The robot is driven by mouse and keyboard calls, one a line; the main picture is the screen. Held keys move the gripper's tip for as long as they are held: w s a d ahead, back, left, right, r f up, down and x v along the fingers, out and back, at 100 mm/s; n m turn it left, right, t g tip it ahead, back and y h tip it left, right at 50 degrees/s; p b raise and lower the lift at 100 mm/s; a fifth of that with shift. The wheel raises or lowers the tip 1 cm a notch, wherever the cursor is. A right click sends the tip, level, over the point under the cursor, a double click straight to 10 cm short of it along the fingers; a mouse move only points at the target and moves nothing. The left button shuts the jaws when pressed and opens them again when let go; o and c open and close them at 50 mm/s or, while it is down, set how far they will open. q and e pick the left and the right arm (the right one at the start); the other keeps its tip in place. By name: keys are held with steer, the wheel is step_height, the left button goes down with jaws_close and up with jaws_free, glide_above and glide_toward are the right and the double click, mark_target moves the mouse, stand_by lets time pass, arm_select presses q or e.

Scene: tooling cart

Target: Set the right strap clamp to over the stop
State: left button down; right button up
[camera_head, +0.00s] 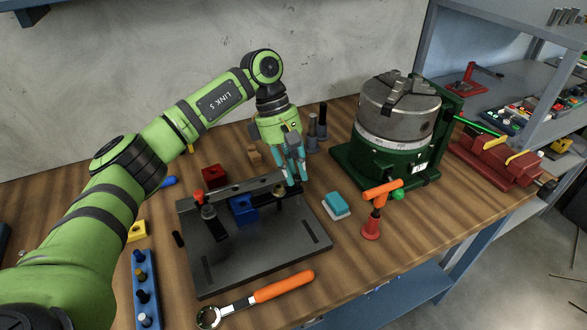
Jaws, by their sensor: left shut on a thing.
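A dark fixture plate (262,252) lies on the wooden bench with a raised dark bar along its back edge. A blue block (242,209) sits on it against the bar. The left strap clamp (208,212), with a red knob, stands at the plate's left. The right strap clamp (279,191) is at the bar's right end, mostly hidden by my left gripper (292,183). That gripper points down, its teal fingers shut at the clamp. I cannot make out the clamp's exact angle or the stop. My right gripper is out of view.
An orange-handled wrench (262,294) lies before the plate. A blue-and-white block (336,205), a red tool with an orange handle (372,222) and a green-based chuck (393,125) stand to the right. A blue rack (146,288) is at left.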

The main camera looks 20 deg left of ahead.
arm_select(q)
steer(key=c, duration=1.4)
jaws_free()
steer(key=shift+d, duration=0.1)
steer(key=shift+r, duration=0.1)
steer(key=v, duration=1.1)
steer(key=shift+r, duration=0.35)
